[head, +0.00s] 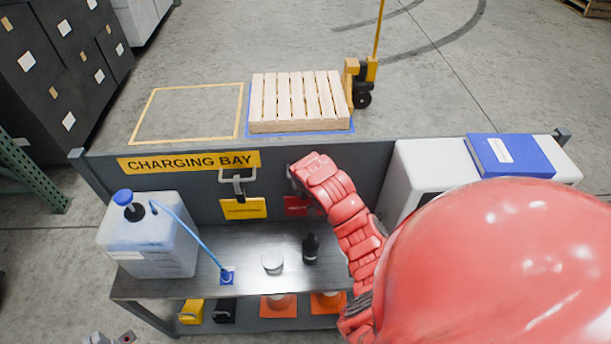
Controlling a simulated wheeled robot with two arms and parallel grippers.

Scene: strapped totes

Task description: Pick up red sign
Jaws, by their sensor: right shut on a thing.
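The red sign (297,206) hangs against the dark back panel of the bench, below the right part of the yellow CHARGING BAY label. My red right arm reaches in from the lower right and covers the sign's right side. My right gripper (294,180) is at the sign's top, shut on it; the fingers are small and partly hidden by the arm. My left gripper (111,338) shows only in part at the bottom left edge, well away from the sign, and its opening is unclear.
A yellow sign (243,208) hangs left of the red one. On the bench stand a white jug (150,245) with a blue hose, a white round container (272,262) and a dark bottle (311,249). A blue binder (510,156) lies on a white box (422,168) at right.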

